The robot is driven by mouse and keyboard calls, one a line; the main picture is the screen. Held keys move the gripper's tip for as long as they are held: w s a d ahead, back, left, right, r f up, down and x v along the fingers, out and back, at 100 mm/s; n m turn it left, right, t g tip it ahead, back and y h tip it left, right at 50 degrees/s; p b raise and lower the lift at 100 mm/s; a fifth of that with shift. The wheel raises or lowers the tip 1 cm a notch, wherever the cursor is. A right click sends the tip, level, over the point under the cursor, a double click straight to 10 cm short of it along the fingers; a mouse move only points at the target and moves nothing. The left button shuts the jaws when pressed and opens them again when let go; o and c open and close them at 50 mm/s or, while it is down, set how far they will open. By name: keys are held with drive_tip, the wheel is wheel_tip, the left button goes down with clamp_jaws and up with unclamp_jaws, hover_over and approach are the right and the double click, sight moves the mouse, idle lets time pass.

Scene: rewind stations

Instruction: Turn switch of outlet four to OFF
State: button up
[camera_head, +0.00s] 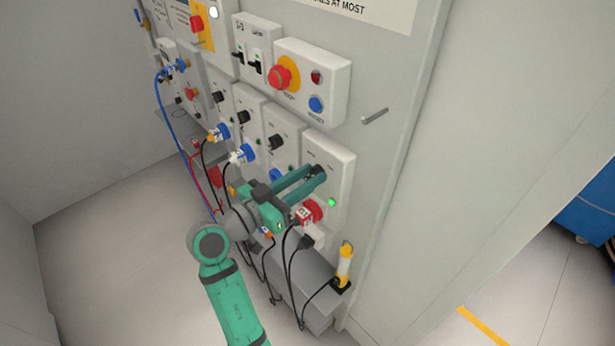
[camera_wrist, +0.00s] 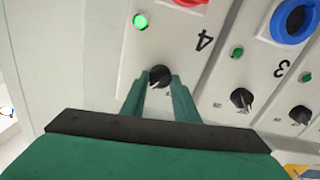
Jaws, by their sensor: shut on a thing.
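Outlet four is a white box (camera_head: 343,165) at the right end of the lower row, marked "4" in the wrist view. Its black rotary switch (camera_wrist: 160,75) sits between the two green fingertips of my gripper (camera_wrist: 159,84). My gripper also shows in the head view (camera_head: 318,172), reaching the upper part of the box. It is shut on the switch knob. The knob's pointer is partly hidden by the fingers, so its exact setting is hard to tell. A green lamp (camera_wrist: 141,21) on outlet four is lit. A red plug (camera_head: 309,213) sits in its socket below.
Outlet three's knob (camera_wrist: 242,98) and blue socket (camera_wrist: 294,18) are beside it. A control box with a red emergency button (camera_head: 281,78) is above. A metal peg (camera_head: 375,116) sticks out at right. Cables hang below, near a yellow device (camera_head: 345,264).

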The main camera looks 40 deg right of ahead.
drive_tip(key=n, duration=0.9)
drive_tip(key=shift+w+f, duration=0.1)
drive_tip(key=n, duration=0.3)
drive_tip(key=shift+f+n, duration=0.1)
drive_tip(key=shift+n, duration=2.1)
drive_tip(key=o, duration=1.1)
drive_tip(key=shift+c, duration=0.2)
drive_tip(key=shift+a, duration=0.1)
